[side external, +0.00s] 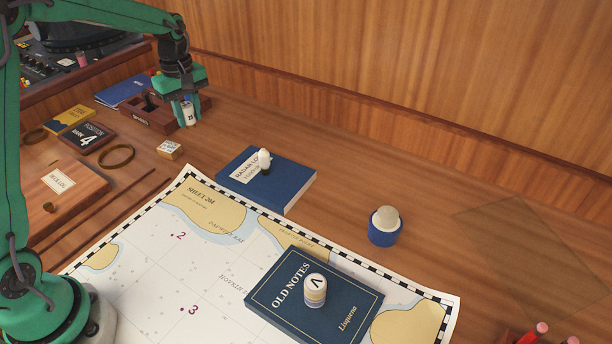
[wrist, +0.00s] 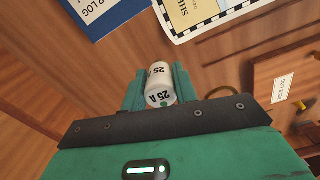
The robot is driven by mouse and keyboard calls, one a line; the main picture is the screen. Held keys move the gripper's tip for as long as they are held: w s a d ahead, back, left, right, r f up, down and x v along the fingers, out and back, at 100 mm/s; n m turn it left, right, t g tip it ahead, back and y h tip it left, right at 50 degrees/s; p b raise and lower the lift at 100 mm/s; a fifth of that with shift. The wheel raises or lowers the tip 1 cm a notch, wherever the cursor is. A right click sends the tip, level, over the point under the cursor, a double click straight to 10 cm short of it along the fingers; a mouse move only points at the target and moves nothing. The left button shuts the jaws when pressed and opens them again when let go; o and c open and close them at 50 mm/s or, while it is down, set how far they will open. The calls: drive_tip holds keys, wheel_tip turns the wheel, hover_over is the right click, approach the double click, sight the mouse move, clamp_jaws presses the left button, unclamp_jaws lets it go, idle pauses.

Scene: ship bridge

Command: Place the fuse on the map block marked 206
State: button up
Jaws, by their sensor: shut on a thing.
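The fuse is a white cylinder marked 25 A (wrist: 160,84), held between the green fingers of my gripper (wrist: 158,88) in the wrist view. In the side external view my gripper (side external: 187,110) is shut on the fuse (side external: 188,114) above the wooden desk, just right of a dark wooden holder (side external: 140,119). A small wooden block with a pale marked top (side external: 170,150) lies on the desk, in front of and below the gripper in the picture. Its marking is too small to read. I cannot make out 206 on anything in view.
A blue radar log book (side external: 290,187) bears a small white-and-black piece (side external: 264,161). A blue cup with a pale dome (side external: 385,228) stands right. A brass ring (side external: 116,166) lies left.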

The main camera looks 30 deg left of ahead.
drive_tip(key=shift+s+a, duration=0.35)
drive_tip(key=shift+a, duration=0.35)
hover_over(169, 147)
wheel_tip(169, 147, down, 7)
drive_tip(key=shift+f, duration=0.1)
drive_tip(key=shift+f, duration=1.9)
drive_tip(key=shift+f, duration=0.1)
drive_tip(key=o, duration=1)
drive_tip(key=shift+c, duration=0.2)
